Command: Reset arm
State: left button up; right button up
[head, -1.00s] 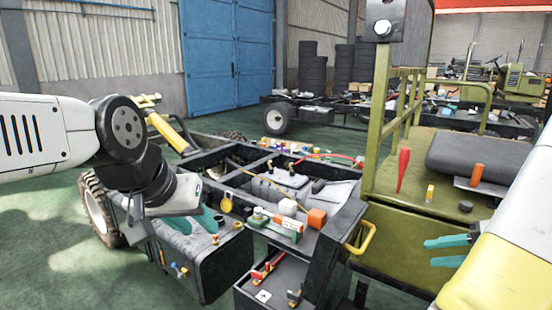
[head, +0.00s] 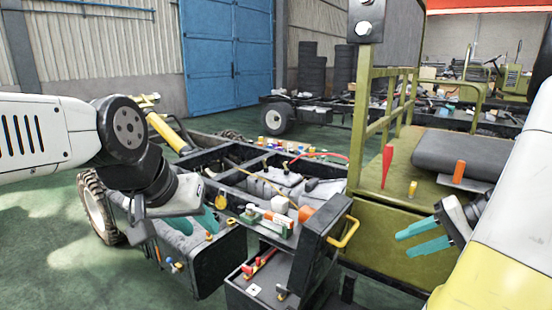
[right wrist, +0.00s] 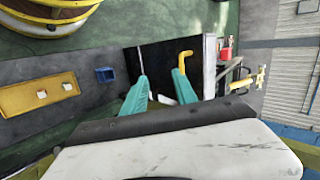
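My left gripper (head: 194,221) hangs over the near left part of the vehicle chassis (head: 222,262) in the head view. Its teal fingers are partly hidden by my wrist and appear apart, with nothing seen between them. My right gripper (head: 418,238) is at the right in front of the olive body panel (head: 385,235), fingers pointing left. In the right wrist view its two teal fingers (right wrist: 160,90) are spread apart with nothing between them. A yellow handle (head: 350,232) stands on the chassis to the left of the right gripper, and also shows in the right wrist view (right wrist: 181,62).
An olive post (head: 363,120) and seat (head: 460,155) rise at the right. Open green floor (head: 50,240) lies at the left.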

jog(key=s+a+r+n+t+h, duration=0.1)
jog(key=s+a+r+n+h, duration=0.2)
jog(key=a+r, duration=0.2)
jog(key=s+a+r+n+t+h, duration=0.1)
jog(key=s+a+r+n+h, duration=0.2)
jog(key=a, duration=0.9)
notch_tip(320, 180, up, 3)
jog(key=shift+s+f+h, duration=0.2)
jog(key=shift+s+h, duration=0.1)
jog(key=shift+s, duration=0.45)
jog(key=shift+a, duration=0.1)
